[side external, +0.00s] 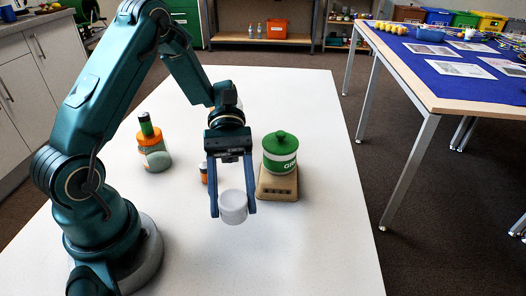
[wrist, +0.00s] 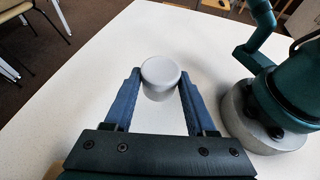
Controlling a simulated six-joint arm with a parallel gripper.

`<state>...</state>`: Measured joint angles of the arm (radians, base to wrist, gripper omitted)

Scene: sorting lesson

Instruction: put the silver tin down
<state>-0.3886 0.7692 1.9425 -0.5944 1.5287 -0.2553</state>
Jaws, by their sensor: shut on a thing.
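The silver tin (side external: 233,207) is a short, pale grey-white cylinder, upright between the blue fingers of my gripper (side external: 233,209). My gripper is shut on it, with one finger on each side. In the wrist view the tin (wrist: 160,78) sits at the tips of my gripper (wrist: 160,88), its round top facing the camera. The tin is over the bare white table (side external: 290,255). I cannot tell whether its base touches the table or is slightly above it.
A green-lidded canister (side external: 280,155) stands on a beige scale (side external: 278,184) just right of my gripper. An orange-topped jar (side external: 153,152) and a small orange-and-white item (side external: 204,172) stand to the left. The table front is clear. Another table (side external: 440,75) is at right.

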